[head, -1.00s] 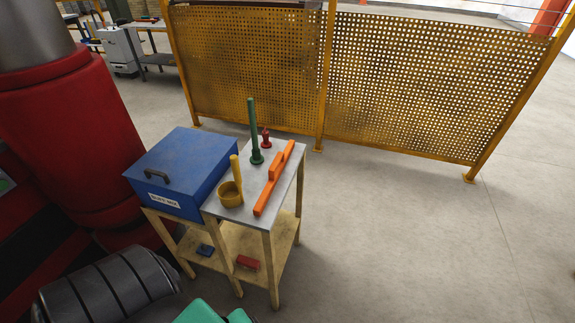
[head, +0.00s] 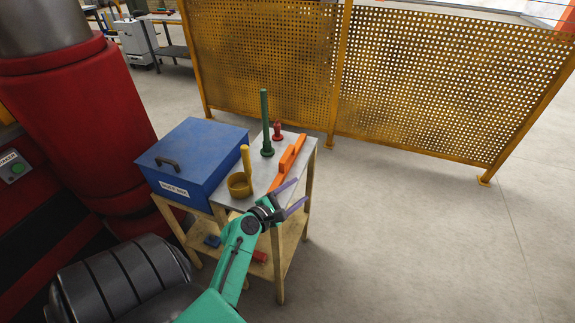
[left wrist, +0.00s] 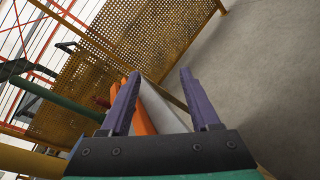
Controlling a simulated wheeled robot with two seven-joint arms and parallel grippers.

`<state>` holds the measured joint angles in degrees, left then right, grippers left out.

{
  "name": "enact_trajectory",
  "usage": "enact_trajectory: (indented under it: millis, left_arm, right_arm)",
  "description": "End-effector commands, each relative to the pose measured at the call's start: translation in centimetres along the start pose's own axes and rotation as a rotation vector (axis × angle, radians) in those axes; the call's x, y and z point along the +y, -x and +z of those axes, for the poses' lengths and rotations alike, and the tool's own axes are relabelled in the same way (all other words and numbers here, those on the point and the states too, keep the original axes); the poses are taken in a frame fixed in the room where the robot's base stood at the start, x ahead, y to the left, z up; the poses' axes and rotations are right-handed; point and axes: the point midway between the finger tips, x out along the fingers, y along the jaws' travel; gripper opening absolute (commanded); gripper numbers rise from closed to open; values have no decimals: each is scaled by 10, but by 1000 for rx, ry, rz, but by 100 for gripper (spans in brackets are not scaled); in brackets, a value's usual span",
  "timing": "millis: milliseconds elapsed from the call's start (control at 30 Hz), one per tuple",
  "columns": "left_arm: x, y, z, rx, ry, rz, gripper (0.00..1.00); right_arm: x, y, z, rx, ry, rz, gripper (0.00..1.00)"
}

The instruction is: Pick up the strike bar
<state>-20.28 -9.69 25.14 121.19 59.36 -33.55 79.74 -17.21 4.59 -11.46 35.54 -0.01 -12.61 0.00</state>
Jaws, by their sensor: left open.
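The strike bar, which I take to be the long orange bar with a raised grip (head: 289,158), lies on the grey top of a small stand (head: 309,150). Its near end is hidden behind my left gripper (head: 300,191), which is open and empty at the stand's near right edge. In the left wrist view, the orange bar (left wrist: 143,124) shows beside the left finger, partly hidden by it. The open fingers (left wrist: 159,75) appear apart from the bar's grip; whether they touch its near end I cannot tell. My right gripper is not in view.
Left of the bar stand a yellow ladle-like cup (head: 240,185), a tall green rod on a round base (head: 265,125) and a small red piece (head: 277,131). A yellow mesh fence (head: 440,85) stands behind. The floor at right is clear.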

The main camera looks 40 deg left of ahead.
Motion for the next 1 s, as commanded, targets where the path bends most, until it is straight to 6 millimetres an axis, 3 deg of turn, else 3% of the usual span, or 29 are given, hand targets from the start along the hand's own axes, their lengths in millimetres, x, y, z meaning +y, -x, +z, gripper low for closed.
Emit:
enact_trajectory:
  millis: [33,100,200,267,533,1000]
  left_arm:
    - [22,3,-17,10,244,134,62]
    - [45,11,-40,4,533,293,62]
    - [60,18,-57,-11,726,403,62]
    - [65,12,-59,-15,749,416,62]
    - [89,-51,-66,-16,740,410,62]
    - [112,-114,-77,-14,738,407,62]
  right_arm:
    - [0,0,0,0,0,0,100]
    - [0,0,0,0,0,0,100]
    - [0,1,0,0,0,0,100]
    - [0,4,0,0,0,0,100]
    - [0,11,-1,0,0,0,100]
    - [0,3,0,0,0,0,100]
